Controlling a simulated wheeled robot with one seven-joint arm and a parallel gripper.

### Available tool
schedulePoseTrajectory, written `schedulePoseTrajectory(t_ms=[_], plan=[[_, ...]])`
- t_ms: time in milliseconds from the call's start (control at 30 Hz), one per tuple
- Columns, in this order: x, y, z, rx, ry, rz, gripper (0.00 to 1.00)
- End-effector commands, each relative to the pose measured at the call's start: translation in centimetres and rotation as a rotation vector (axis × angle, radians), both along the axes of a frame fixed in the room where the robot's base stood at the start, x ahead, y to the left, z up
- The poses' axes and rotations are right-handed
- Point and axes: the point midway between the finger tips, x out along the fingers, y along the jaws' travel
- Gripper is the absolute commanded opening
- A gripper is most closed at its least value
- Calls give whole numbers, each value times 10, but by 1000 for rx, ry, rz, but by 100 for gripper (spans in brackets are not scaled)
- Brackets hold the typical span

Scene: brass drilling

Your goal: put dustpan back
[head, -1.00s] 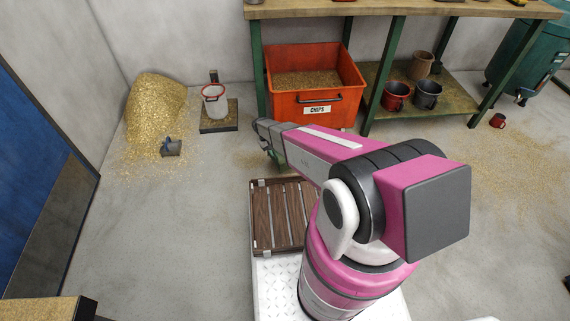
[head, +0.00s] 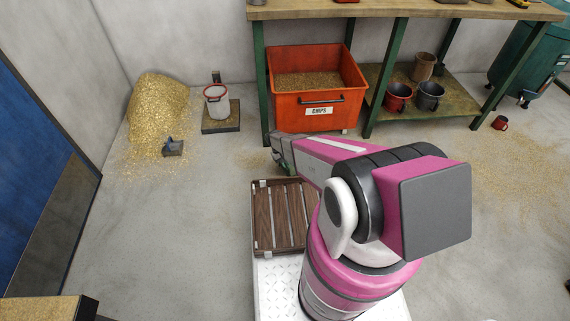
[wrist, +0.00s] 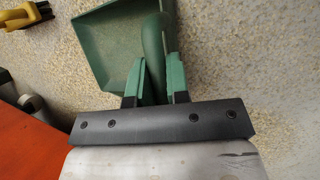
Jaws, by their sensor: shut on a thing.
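The green dustpan (wrist: 112,42) fills the upper middle of the wrist view. My gripper (wrist: 156,88) is shut on its handle (wrist: 153,45), with one finger on each side. The pan part extends to the upper left, past the fingers. In the head view, the far end of my arm is low in front of the orange chips bin, and the dustpan cannot be made out clearly there.
The orange chips bin (head: 318,112) stands under the workbench (head: 410,10); its side shows in the wrist view (wrist: 25,145). A yellow-handled tool (wrist: 25,16) is nearby. A chip heap (head: 158,105), white bucket (head: 216,100) and slatted wooden tray (head: 283,218) are around; left floor is open.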

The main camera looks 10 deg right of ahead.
Motion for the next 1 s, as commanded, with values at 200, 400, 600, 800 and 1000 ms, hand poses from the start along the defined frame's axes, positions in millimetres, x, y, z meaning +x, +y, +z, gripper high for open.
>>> schedulePoseTrajectory(t_ms=[200,400,600,800,1000], plan=[[0,0,0,0,0,0,42],[0,0,0,0,0,0,42],[3,4,13,0,0,0,42],[13,16,47,-1,-1,1,42],[23,29,81,-1,0,1,42]])
